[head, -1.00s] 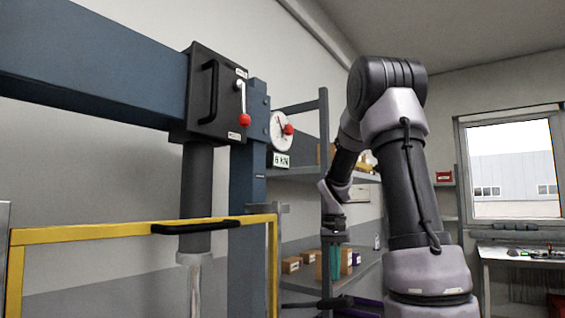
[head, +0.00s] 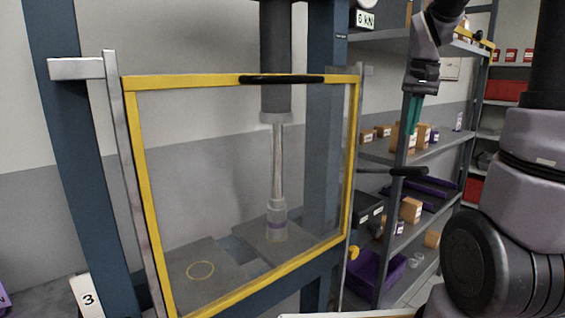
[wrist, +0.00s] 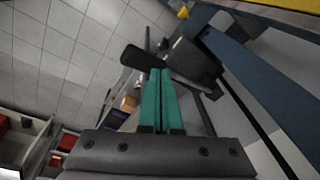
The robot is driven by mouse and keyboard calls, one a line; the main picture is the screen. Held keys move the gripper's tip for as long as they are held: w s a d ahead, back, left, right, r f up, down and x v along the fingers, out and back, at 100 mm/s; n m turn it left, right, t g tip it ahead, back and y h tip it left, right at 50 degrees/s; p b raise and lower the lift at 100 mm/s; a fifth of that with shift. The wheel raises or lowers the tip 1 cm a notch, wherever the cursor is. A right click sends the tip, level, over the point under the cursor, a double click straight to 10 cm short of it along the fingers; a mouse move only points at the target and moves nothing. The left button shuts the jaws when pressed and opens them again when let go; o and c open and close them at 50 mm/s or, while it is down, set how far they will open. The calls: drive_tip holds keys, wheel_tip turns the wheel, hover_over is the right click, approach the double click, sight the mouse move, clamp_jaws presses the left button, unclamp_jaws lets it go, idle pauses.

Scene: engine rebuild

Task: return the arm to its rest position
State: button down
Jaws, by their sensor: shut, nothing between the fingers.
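My gripper (head: 412,115) has green fingers and hangs at the upper right in the head view, in front of the grey shelving. My arm comes down to it from the top right edge. In the wrist view the two green fingers (wrist: 160,100) lie close together with nothing between them. The gripper is shut and empty.
A blue press frame (head: 75,150) stands at left with a yellow-edged clear guard (head: 240,80) in front of its ram (head: 277,165). A black handle bar (head: 395,171) juts out below my gripper. Shelves (head: 400,150) with small boxes and a purple bin (head: 375,280) stand behind.

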drive_tip(key=s+a+r+t, duration=0.2)
drive_tip(key=s+a, duration=0.3)
drive_tip(key=s, duration=0.3)
drive_tip(key=s+a+r+t+y, duration=0.1)
drive_tip(key=s+a+r+t, duration=0.1)
drive_tip(key=s+a, duration=0.3)
drive_tip(key=s+t, duration=0.1)
drive_tip(key=s, duration=0.2)
drive_tip(key=shift+r+t+y, duration=0.15)
drive_tip(key=shift+t+y, duration=0.15)
drive_tip(key=shift+d, duration=0.1)
